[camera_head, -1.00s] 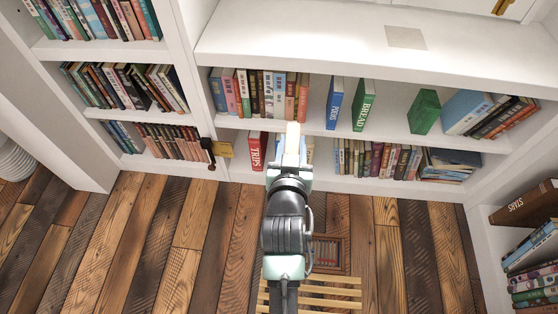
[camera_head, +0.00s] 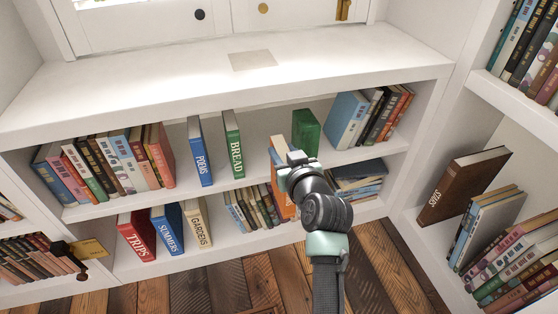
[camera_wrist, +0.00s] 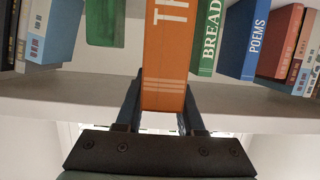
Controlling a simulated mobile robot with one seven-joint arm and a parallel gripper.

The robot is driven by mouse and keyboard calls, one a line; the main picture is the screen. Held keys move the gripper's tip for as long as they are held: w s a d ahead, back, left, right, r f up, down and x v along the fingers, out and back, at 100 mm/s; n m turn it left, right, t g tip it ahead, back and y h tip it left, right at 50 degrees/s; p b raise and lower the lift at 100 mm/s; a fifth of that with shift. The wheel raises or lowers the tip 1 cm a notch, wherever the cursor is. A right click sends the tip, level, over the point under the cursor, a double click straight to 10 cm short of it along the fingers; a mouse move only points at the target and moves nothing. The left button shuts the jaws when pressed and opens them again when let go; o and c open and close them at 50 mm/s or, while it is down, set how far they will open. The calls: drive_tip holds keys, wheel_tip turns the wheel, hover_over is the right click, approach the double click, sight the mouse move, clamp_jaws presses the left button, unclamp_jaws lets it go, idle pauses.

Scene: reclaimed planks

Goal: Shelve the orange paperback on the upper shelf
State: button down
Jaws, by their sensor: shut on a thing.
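The orange paperback (camera_wrist: 165,60) stands between the two fingers of my gripper (camera_wrist: 160,108) in the wrist view, with white letters on its spine. My gripper is shut on it. In the head view the orange paperback (camera_head: 278,165) shows partly behind my gripper (camera_head: 288,165), in front of the upper shelf (camera_head: 262,150). It appears between the green BREAD book (camera_head: 233,143) and a plain green book (camera_head: 306,132). My arm hides its lower right part. I cannot tell whether it touches the shelf.
The blue POEMS book (camera_head: 199,152) stands left of BREAD. A row of books (camera_head: 105,165) fills the shelf's left end, and leaning books (camera_head: 365,118) its right end. TRIPS (camera_head: 137,235), SUMMERS (camera_head: 168,229) and GARDENS (camera_head: 197,222) stand on the lower shelf. A brown book (camera_head: 463,185) leans at the right.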

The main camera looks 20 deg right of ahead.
drive_tip(key=shift+a+r, duration=0.1)
drive_tip(key=shift+r, duration=0.05)
drive_tip(key=w+b, duration=0.9)
drive_tip(key=w, duration=0.4)
drive_tip(key=shift+w+b, duration=0.35)
drive_tip(key=shift+w, duration=0.05)
idle(0.3)
drive_tip(key=shift+f, duration=0.25)
drive_tip(key=shift+c, duration=2.2)
unclamp_jaws()
